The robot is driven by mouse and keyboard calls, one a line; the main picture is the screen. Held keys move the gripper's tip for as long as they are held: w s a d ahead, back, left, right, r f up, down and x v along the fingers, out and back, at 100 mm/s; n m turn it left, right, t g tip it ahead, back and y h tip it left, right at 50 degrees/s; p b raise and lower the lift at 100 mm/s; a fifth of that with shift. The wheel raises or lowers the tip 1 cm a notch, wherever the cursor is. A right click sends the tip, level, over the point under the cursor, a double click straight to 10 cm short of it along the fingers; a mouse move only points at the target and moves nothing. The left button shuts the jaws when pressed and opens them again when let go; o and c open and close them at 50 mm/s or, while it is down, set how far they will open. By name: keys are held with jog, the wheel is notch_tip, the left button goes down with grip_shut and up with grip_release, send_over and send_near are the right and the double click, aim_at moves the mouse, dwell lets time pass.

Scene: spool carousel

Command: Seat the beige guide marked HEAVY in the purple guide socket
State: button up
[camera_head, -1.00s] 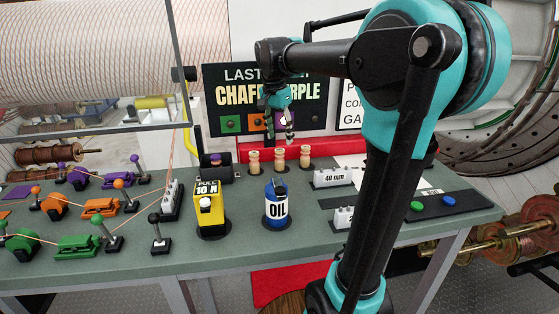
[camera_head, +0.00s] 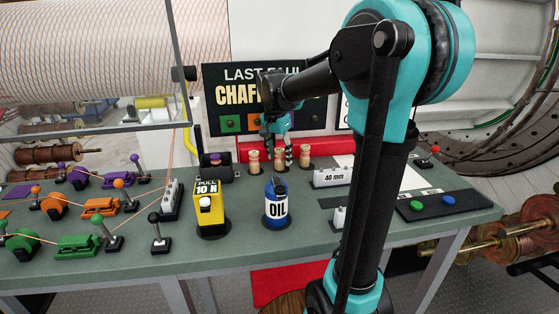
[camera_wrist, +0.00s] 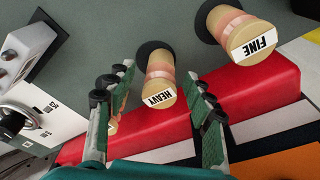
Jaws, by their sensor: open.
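The beige guide marked HEAVY (camera_wrist: 160,85) stands in a dark round base in the wrist view. My gripper (camera_wrist: 158,98) is open, with one finger on each side of this guide and gaps on both sides. In the head view my gripper (camera_head: 279,150) is over the row of beige guides, at the middle one (camera_head: 280,160). A purple block fixture (camera_head: 115,181) sits at the bench's back left, in a row with a purple spool (camera_head: 78,178). I cannot make out which part there is the guide socket.
The beige guide marked FINE (camera_wrist: 252,38) stands close to the right in the wrist view. A red ledge (camera_wrist: 250,105) runs behind the guides. An oil can (camera_head: 276,205), a yellow PULL 10 N box (camera_head: 209,207) and a 40 mm block (camera_head: 333,177) stand nearby.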

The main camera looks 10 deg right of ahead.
grip_shut()
dwell(0.3)
